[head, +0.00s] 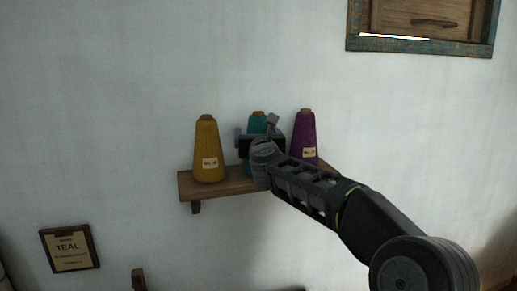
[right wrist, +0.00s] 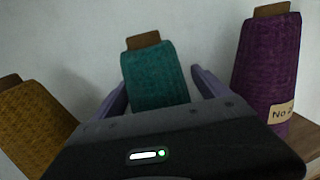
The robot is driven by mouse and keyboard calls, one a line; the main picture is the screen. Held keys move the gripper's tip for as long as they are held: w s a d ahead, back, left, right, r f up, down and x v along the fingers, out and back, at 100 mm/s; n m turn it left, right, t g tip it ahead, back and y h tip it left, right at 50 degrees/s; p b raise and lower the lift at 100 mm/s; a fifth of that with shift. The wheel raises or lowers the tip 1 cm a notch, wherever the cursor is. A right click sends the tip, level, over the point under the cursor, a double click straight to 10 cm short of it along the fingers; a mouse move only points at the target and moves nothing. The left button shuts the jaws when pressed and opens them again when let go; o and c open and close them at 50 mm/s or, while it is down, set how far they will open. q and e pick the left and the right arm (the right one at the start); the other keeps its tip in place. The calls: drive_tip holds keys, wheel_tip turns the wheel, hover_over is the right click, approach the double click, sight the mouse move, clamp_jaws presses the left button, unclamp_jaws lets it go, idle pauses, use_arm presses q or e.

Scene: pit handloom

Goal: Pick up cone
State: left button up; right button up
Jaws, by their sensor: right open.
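Three thread cones stand upright on a wooden wall shelf (head: 232,187): a yellow cone (head: 208,152) at left, a teal cone (head: 257,122) in the middle and a purple cone (head: 304,135) at right. A plaque (head: 69,248) on the wall reads TEAL. My right gripper (head: 257,140) is in front of the teal cone and hides most of it. In the right wrist view the teal cone (right wrist: 155,75) stands between the two open fingers (right wrist: 160,90); I cannot tell whether they touch it. My left gripper is not in view.
The yellow cone (right wrist: 38,118) and purple cone (right wrist: 266,70) flank my right gripper closely in the right wrist view. A wooden shuttered window (head: 420,25) is at the upper right. The wall above the shelf is bare.

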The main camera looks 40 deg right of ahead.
idle(0.5)
drive_tip(key=c, duration=1.7)
